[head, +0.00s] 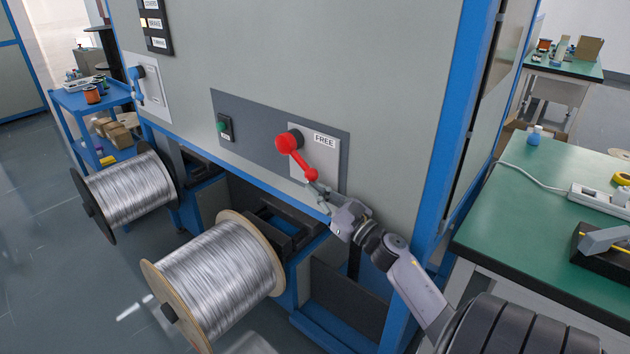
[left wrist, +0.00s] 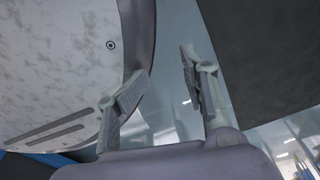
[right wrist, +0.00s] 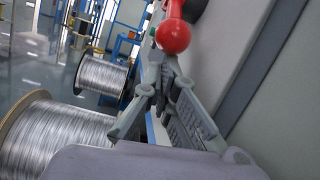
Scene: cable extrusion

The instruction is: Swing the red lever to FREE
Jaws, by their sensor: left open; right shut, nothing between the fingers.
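The red lever (head: 297,155) is on a light plate (head: 326,152) on the grey machine front. Its hub is at the upper left and its arm slopes down to the right, ending in a ball knob. The FREE label is at the plate's upper right. My right gripper (head: 321,193) is just below the knob, shut and empty. In the right wrist view the red knob (right wrist: 173,37) is beyond and above the fingertips of this gripper (right wrist: 162,83); I cannot tell whether they touch. My left gripper (left wrist: 163,85) is open and empty, away from the lever.
A bare-wood-rimmed wire spool (head: 222,280) and a black-rimmed spool (head: 130,190) stand below the panel. A green button (head: 222,127) is left of the lever. A blue lever (head: 138,80) is farther left. A green-topped table (head: 550,220) stands at the right.

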